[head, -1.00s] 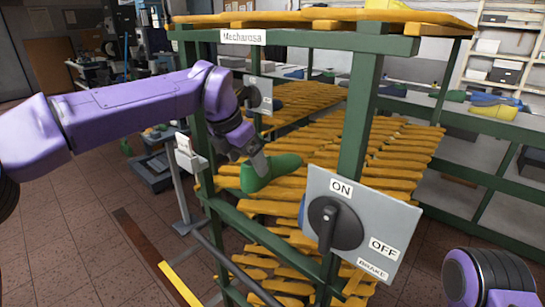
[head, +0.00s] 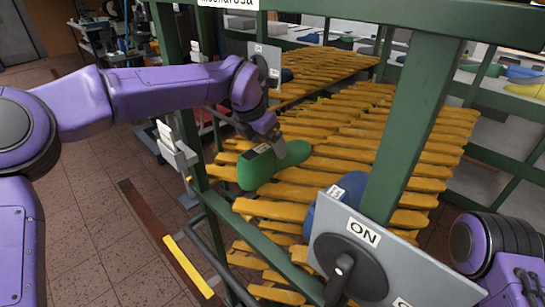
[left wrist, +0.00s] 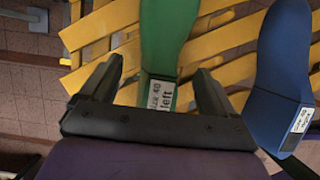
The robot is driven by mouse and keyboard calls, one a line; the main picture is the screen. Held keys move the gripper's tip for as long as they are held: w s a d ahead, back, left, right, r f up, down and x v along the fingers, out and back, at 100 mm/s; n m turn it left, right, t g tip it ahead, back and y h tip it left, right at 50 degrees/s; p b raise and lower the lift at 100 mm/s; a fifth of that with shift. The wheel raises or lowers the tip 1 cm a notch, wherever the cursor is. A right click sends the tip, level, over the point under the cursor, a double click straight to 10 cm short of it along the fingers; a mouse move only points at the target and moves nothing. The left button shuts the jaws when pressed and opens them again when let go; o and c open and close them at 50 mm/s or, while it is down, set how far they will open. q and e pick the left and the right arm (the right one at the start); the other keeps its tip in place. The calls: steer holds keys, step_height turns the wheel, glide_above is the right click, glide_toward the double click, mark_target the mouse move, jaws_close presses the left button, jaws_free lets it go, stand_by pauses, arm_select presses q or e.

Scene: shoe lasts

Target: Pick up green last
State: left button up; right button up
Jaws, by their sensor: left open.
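The green last (head: 262,168) lies on the yellow slatted shelf of the green rack, near its front left edge. My left gripper (head: 268,140) is just above and behind it in the head view. In the left wrist view the green last (left wrist: 168,35) runs between the two fingers of my left gripper (left wrist: 155,92). The fingers are open, one on each side. Its label with "left" printed on it faces the camera. I cannot tell whether the fingers touch it. My right gripper does not show; only part of my right arm is at the lower right.
A blue last (left wrist: 283,70) lies to the right of the green one; in the head view it (head: 338,197) is partly behind the grey ON/OFF switch panel (head: 400,268). A green rack post (head: 415,125) stands to the right. More lasts lie on tables behind.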

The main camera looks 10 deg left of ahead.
arm_select(q)
steer(key=x, duration=0.3)
steer(key=shift+s+a+f+p, duration=0.1)
steer(key=shift+s+p, duration=0.1)
steer(key=shift+p, duration=0.1)
steer(key=shift+f, duration=0.25)
steer(key=shift+w, duration=0.1)
steer(key=c, duration=1.6)
